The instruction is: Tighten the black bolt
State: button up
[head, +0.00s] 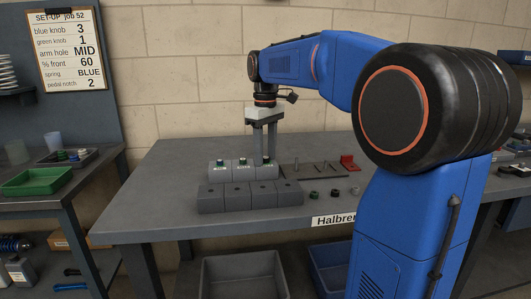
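My gripper (265,162) points straight down, with its two grey fingers apart and a gap between them. The fingertips are at the rightmost of several light grey blocks (231,171) in a row on the bench. Small dark and green round tops show on these blocks. Whether the fingertips touch or pinch the top at the right block is too small to tell. I cannot say for sure which small part is the black bolt. A dark ring-like piece (335,193) lies on the bench to the right.
Darker grey blocks (240,204) stand in front of the light row. A dark plate with upright pins (318,170) and a red piece (348,162) are to the right. The bench's left part (160,195) is clear. A set-up sheet (73,50) hangs at upper left.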

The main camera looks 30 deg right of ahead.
jog(key=shift+r, duration=0.15)
notch_tip(320, 180, up, 17)
dwell(0.6)
dwell(1.5)
